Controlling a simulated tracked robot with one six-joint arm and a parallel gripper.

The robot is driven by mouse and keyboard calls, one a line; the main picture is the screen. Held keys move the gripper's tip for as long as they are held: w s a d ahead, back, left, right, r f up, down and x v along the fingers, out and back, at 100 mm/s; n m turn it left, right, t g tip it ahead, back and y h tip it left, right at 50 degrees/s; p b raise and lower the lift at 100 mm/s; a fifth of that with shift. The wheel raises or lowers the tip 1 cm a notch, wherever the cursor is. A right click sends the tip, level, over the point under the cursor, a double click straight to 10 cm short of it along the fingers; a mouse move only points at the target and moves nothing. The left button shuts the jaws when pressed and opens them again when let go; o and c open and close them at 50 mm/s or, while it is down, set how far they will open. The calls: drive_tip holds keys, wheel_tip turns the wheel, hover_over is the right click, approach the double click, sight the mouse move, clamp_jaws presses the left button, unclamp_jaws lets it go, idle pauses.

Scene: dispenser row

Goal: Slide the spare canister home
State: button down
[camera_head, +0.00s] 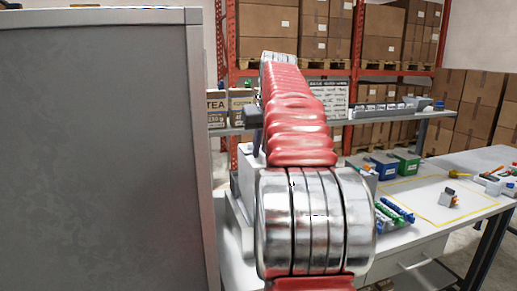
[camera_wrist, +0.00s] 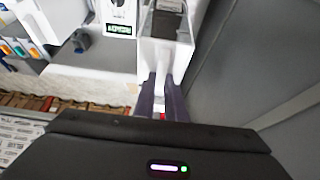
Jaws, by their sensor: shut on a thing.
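In the wrist view, my gripper (camera_wrist: 161,92) has its two dark fingers closed on the narrow white grip of a canister (camera_wrist: 165,55). The canister has clear side walls, a white front and something dark inside near its far end. It reaches away from the fingers toward the top of the picture. Whether it sits fully in its place cannot be told. A white dispenser unit (camera_wrist: 118,14) with a small green-lit display stands just left of it.
A large grey cabinet (camera_head: 100,150) fills the left of the head view, close to my arm. A white workbench (camera_head: 440,200) with a yellow-outlined area and small parts stands at right. A shelf (camera_head: 340,120) with boxes and small items lies behind. A grey panel (camera_wrist: 245,60) borders the canister's right side.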

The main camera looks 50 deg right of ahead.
drive_tip(key=shift+f, duration=0.1)
drive_tip(key=shift+f, duration=0.4)
drive_tip(key=c, duration=1.7)
unclamp_jaws()
drive_tip(key=shift+f, duration=0.1)
drive_tip(key=v, duration=1.4)
drive_tip(key=shift+c, duration=0.5)
